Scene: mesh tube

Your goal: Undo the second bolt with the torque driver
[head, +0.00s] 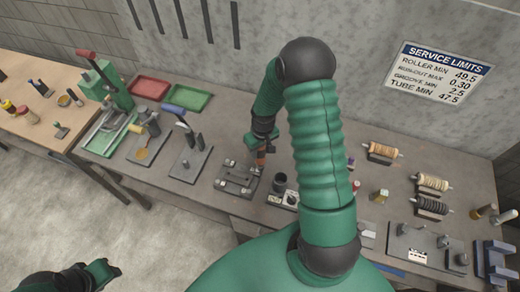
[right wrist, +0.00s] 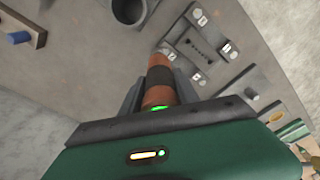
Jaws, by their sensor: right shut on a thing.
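My right gripper (head: 262,146) is shut on the torque driver (head: 261,159), which has an orange-brown grip with a dark band. In the right wrist view the driver (right wrist: 160,82) stands between the two dark fingers of my right gripper (right wrist: 160,95). The driver points toward a grey plate (head: 236,181) with pale bolts at its corners. In the right wrist view the plate (right wrist: 207,62) shows small number marks by the bolts. The driver's tip is hidden, so I cannot tell whether it touches a bolt. My left gripper (head: 108,272) is at the lower left, away from the bench.
A dark cup (head: 279,182) stands just right of the plate; it also shows in the right wrist view (right wrist: 129,10). Another grey plate with upright posts (head: 190,163) lies to the left. Red (head: 150,87) and green (head: 186,97) trays sit at the back. Rollers (head: 432,183) stand at the right.

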